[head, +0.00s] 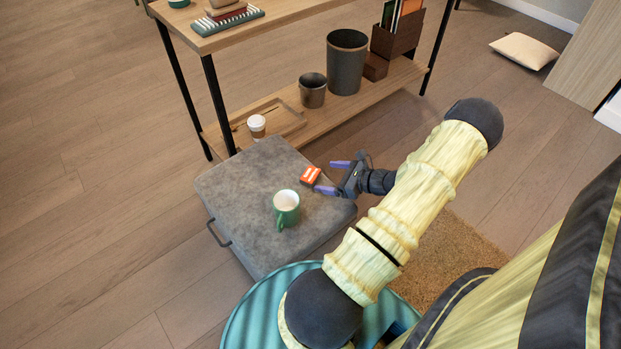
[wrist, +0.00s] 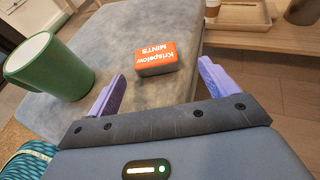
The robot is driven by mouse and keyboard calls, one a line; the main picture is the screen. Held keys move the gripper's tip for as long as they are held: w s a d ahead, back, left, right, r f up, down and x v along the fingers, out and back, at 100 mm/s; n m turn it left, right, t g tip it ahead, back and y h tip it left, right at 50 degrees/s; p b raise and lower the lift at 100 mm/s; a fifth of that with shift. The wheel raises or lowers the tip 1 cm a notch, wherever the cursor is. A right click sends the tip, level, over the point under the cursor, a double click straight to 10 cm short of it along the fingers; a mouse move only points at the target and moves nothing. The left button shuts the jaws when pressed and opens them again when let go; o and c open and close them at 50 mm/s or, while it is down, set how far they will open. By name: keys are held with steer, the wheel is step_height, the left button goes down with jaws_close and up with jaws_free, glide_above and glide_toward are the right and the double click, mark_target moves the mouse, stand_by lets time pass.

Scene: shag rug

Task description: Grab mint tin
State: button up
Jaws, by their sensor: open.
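The mint tin (head: 310,175) is a small orange-red box lying on the grey cushioned top of a low ottoman (head: 240,188). In the wrist view the mint tin (wrist: 155,58) shows white lettering reading "MINTS" upside down, and a dark lower side. My gripper (head: 333,177) is open and empty, with two purple fingers. In the wrist view my gripper (wrist: 162,88) has the tin ahead of its fingertips, roughly between their lines. The tin appears apart from both fingers.
A green mug (head: 286,208) stands on the ottoman; in the wrist view it is close to the left finger. A wooden shelf unit (head: 345,110) behind holds a paper cup (head: 257,125), a tray and dark bins. A teal round piece (head: 250,318) is in front.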

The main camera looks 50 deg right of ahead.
mark_target(315, 176)
steer(key=b+x, duration=0.2)
steer(key=x, duration=0.2)
steer(key=shift+w+a+f+b, duration=0.1)
steer(key=shift+a+f+b, duration=0.1)
steer(key=shift+a+b, duration=0.2)
steer(key=shift+w+a, duration=0.1)
steer(key=shift+w, duration=0.25)
steer(key=c, duration=1.1)
steer(key=shift+o, duration=0.2)
steer(key=shift+r, duration=0.1)
step_height(315, 176, up, 10)
steer(key=p, duration=0.4)
steer(key=shift+p, duration=0.35)
